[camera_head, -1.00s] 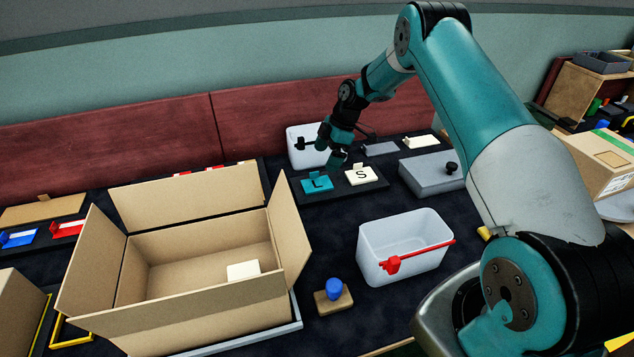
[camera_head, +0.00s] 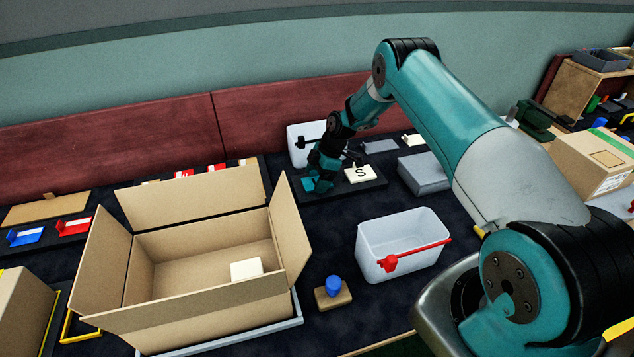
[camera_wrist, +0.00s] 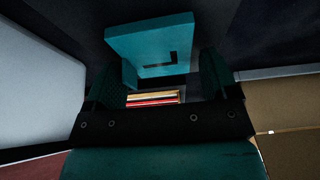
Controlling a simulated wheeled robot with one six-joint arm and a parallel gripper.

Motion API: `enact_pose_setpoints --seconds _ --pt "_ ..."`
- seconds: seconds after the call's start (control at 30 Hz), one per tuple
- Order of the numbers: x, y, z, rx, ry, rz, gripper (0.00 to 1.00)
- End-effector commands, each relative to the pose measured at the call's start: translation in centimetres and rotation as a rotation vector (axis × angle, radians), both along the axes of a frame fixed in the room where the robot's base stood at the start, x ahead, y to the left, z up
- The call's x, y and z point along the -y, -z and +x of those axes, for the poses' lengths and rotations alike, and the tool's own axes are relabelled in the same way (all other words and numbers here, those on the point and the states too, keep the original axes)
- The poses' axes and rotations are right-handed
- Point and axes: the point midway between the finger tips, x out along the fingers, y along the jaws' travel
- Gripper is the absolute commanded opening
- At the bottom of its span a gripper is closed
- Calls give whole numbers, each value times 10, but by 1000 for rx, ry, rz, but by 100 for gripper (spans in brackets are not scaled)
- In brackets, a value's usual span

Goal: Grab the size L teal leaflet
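The teal leaflet (camera_head: 308,186) lies on a dark tray at the back middle, mostly hidden behind my gripper (camera_head: 322,178). In the wrist view the teal leaflet (camera_wrist: 150,42) shows its dark L beyond and between the fingertips of my gripper (camera_wrist: 160,78). The two fingers are spread wide apart, and a short teal tab of the leaflet stands near the left finger. I cannot tell whether a finger touches it. A white leaflet marked S (camera_head: 360,174) lies just to the right on the same tray.
An open cardboard box (camera_head: 200,305) with a pale block (camera_head: 246,269) inside stands front left. A white bin with a red handle (camera_head: 385,269) is front right. Another white bin (camera_head: 296,157) stands behind my gripper, and a grey box (camera_head: 424,175) is to the right.

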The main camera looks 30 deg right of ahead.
Motion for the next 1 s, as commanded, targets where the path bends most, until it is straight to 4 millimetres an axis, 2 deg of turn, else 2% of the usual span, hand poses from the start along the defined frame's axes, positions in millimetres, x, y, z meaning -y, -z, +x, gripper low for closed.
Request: enact_pose_setpoints --seconds 0.03,0.1,0.17,0.47,0.63,0.77,1.0 --pt "0 0 0 0 0 0 68" --pt "0 0 0 0 0 0 52" --pt "0 0 0 0 0 0 41" --pt "0 -2 0 0 0 0 40" --pt "1 -13 1 2 0 0 40" --pt "1 -37 1 5 0 -2 40" --pt "1 -110 1 7 0 -1 40"
